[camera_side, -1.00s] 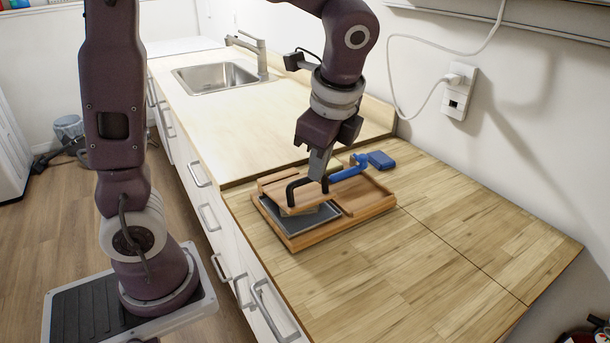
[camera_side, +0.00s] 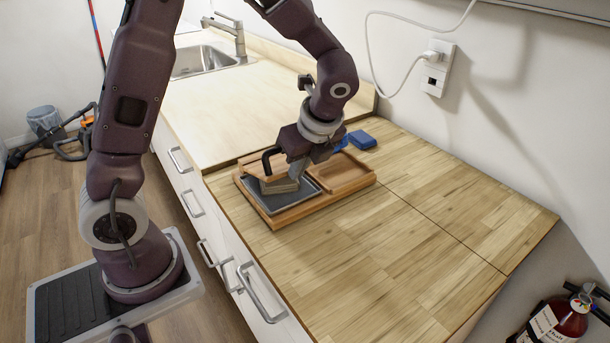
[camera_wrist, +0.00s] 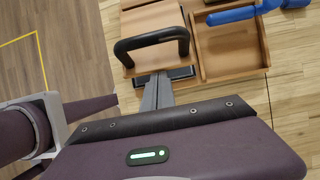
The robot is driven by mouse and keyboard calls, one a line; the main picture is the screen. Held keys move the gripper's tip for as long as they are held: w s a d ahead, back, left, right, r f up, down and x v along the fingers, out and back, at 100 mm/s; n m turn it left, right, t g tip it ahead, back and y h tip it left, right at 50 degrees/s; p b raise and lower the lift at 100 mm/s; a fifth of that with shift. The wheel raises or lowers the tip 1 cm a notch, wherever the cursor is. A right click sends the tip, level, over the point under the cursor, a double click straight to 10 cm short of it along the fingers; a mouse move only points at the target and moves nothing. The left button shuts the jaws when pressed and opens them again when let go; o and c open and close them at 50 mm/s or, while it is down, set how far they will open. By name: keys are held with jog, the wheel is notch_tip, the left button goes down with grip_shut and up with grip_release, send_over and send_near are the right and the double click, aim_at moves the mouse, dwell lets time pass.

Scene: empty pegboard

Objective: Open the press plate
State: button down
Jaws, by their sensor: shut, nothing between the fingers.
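The press plate is a wooden board (camera_side: 279,186) with a black arched handle (camera_side: 271,160), set in a wooden frame (camera_side: 290,217) over a dark grey pad (camera_side: 268,203). The board looks raised from the pad, though its exact tilt is hard to tell. My gripper (camera_side: 296,172) is shut and empty, pointing down right beside the board and handle. In the wrist view the shut fingers (camera_wrist: 159,80) are just below the black handle (camera_wrist: 150,43), outside its loop. Whether they touch the board is hidden.
The counter (camera_side: 400,250) to the front and right is clear. A wall rises behind.

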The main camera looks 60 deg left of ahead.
jog(key=shift+a+r, duration=0.2)
jog(key=shift+a, duration=0.25)
jog(key=shift+r, duration=0.1)
